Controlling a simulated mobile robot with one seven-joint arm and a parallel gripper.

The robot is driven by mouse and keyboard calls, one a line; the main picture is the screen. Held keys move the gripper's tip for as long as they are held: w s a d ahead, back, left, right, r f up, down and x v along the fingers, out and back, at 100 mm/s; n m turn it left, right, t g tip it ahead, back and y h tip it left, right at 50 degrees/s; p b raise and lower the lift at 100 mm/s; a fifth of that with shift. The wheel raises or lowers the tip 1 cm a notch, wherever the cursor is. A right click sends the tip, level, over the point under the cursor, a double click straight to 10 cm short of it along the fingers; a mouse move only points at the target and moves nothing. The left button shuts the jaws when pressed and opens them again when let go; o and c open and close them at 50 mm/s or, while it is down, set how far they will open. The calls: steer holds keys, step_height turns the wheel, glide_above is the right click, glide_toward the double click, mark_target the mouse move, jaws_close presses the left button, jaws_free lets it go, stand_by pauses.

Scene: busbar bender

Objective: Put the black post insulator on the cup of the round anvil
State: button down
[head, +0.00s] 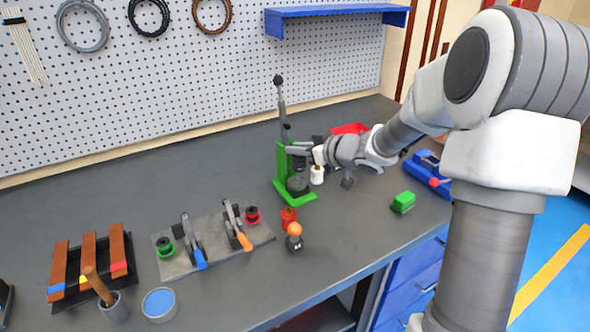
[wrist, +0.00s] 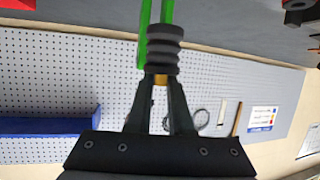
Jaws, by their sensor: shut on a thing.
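A dark ribbed post insulator (wrist: 163,48) is between the fingertips of my gripper (wrist: 161,85) in the wrist view, and the gripper is shut on it. A small orange-yellow patch shows just below it between the fingers. In the head view my gripper (head: 305,153) reaches in from the right to the green press (head: 281,170), above its base. The round anvil (head: 297,185) is a dark short cylinder on that base, below my gripper. Its cup is too small to make out. The held insulator is hard to tell from the dark press parts in the head view.
A white piece (head: 317,175) stands right of the anvil, close under my gripper.

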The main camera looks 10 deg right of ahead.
mark_target(295, 163)
steer(key=shift+w+a+f, duration=0.2)
steer(key=shift+w+f, duration=0.05)
steer(key=shift+f, duration=0.2)
steer(key=shift+f+b, duration=1.05)
steer(key=shift+f, duration=0.7)
steer(key=shift+f, duration=0.2)
steer(key=c, duration=0.8)
jaws_free()
